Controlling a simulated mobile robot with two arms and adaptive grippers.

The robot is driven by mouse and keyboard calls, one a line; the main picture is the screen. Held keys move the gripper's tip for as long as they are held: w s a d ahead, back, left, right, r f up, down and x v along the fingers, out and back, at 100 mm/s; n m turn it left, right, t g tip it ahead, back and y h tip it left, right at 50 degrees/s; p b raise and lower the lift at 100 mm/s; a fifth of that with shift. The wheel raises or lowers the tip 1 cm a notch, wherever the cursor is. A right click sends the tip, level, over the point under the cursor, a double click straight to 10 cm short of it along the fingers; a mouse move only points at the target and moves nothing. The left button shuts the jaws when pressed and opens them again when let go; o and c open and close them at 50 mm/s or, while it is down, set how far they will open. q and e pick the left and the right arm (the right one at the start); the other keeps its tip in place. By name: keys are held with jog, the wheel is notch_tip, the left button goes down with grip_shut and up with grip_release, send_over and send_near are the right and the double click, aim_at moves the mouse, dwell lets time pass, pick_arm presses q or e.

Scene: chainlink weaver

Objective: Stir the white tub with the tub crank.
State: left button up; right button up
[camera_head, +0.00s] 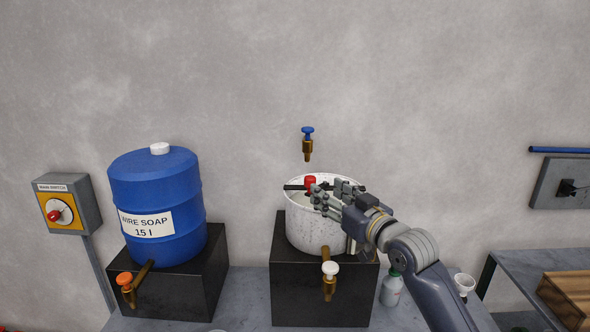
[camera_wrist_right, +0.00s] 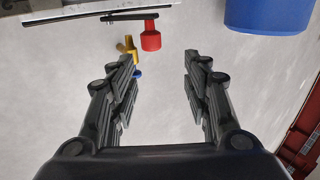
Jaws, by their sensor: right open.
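The white speckled tub (camera_head: 310,236) stands on a black block. The tub crank has a red knob (camera_head: 310,181) and a dark bar across the tub's top; the knob also shows in the wrist view (camera_wrist_right: 151,38). My right gripper (camera_head: 328,193) is over the right part of the tub's opening, just right of the red knob. In the wrist view its fingers (camera_wrist_right: 160,82) are apart with nothing between them, and the red knob lies beyond them, slightly left of centre. The gripper hides part of the rim and crank bar. My left gripper is not in view.
A brass tap with a blue handle (camera_head: 308,135) is on the wall above the tub. A white-handled tap (camera_head: 330,270) is at the tub's front. A blue soap drum (camera_head: 157,205) stands at left. A bottle (camera_head: 391,290) and a white funnel-like cup (camera_head: 464,283) are at right.

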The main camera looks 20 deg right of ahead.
aim_at(313, 180)
jog(key=w+p, duration=0.1)
jog(key=w, duration=0.1)
jog(key=w+p, duration=0.1)
jog(key=w, duration=0.2)
jog(key=shift+w+d+f, duration=0.1)
jog(key=shift+d+f, duration=0.05)
jog(key=p+x, duration=0.1)
jog(key=x, duration=0.1)
jog(key=p+x, duration=0.1)
jog(key=x, duration=0.2)
jog(key=shift+a, duration=0.2)
jog(key=shift+w+f, duration=0.1)
jog(key=shift+w, duration=0.25)
jog(key=shift+w+a, duration=0.1)
jog(key=shift+w, duration=0.05)
jog(key=c, duration=0.7)
grip_shut()
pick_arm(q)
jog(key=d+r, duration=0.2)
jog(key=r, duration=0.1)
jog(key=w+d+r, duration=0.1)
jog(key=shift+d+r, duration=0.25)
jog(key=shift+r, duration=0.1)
pick_arm(e)
jog(key=shift+f, duration=0.1)
